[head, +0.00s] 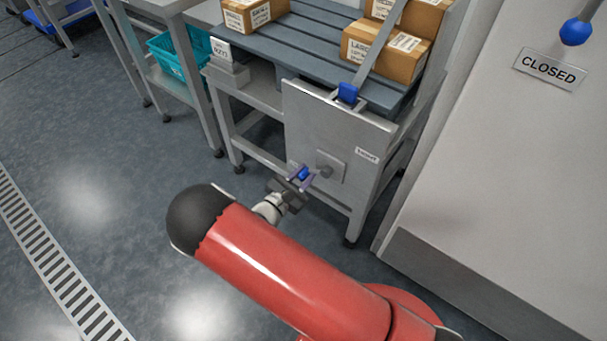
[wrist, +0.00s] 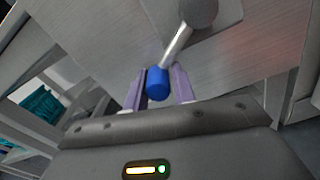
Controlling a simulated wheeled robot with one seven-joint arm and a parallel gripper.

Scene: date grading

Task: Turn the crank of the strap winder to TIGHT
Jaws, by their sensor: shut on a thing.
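The strap winder's crank has a blue handle (wrist: 157,83) on a grey arm (wrist: 180,42) that runs up and right to a round hub (wrist: 199,12) in the wrist view. In the head view the hub (head: 326,170) sits on a square plate on the grey panel (head: 325,118). A small label (head: 367,155), which appears to read TIGHT, is to the right of the hub. My gripper (head: 300,176) is shut on the blue handle, left of the hub. Its purple fingers show on both sides of the handle in the wrist view (wrist: 163,88).
A teal basket (head: 172,58) stands on a shelf at left. A white door or wall with a CLOSED sign (head: 549,68) is close on the right. The floor at left is clear.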

